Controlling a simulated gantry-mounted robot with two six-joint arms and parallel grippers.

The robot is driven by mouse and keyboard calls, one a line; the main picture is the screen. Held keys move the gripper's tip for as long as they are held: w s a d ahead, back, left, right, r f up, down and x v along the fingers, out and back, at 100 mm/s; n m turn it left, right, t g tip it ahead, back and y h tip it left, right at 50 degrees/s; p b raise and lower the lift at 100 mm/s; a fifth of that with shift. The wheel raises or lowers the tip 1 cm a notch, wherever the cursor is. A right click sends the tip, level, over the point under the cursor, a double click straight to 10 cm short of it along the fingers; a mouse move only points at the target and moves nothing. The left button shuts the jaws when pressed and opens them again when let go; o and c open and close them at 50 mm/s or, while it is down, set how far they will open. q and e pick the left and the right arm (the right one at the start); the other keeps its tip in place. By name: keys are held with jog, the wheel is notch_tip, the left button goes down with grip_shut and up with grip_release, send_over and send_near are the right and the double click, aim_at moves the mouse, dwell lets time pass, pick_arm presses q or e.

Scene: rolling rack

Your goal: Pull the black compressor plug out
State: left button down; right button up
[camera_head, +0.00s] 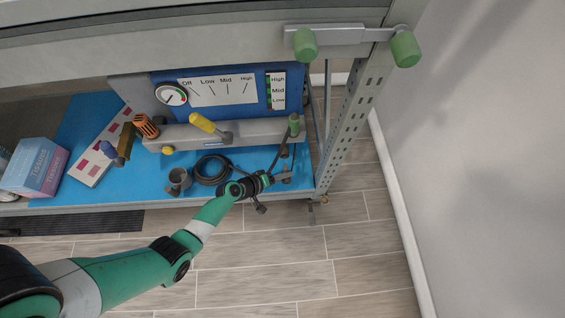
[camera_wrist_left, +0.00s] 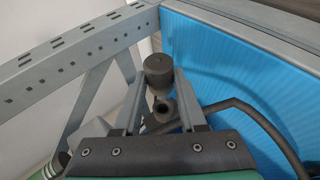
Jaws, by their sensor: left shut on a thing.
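My left gripper (camera_head: 283,177) reaches in from the lower left to the right end of the blue shelf. In the left wrist view its two grey fingers (camera_wrist_left: 160,82) stand on either side of a black cylindrical plug (camera_wrist_left: 158,64), and they are shut on it. A dark round piece with a hole (camera_wrist_left: 163,109) shows just below the plug, between the fingers. A black cable (camera_wrist_left: 238,104) curves away to the right. In the head view the gripper and wrist hide most of the plug. My right gripper is not in view.
A panel with a gauge (camera_head: 171,95) stands at the back of the shelf. Near it are a yellow-handled lever (camera_head: 203,122), a green-topped lever (camera_head: 294,124), a coiled black hose (camera_head: 211,169) and a metal cup (camera_head: 178,180). A perforated rack post (camera_head: 345,127) rises close on the right.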

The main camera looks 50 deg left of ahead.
pick_arm(q)
jog(key=shift+r+p, duration=3.8)
jog(key=shift+r, duration=0.3)
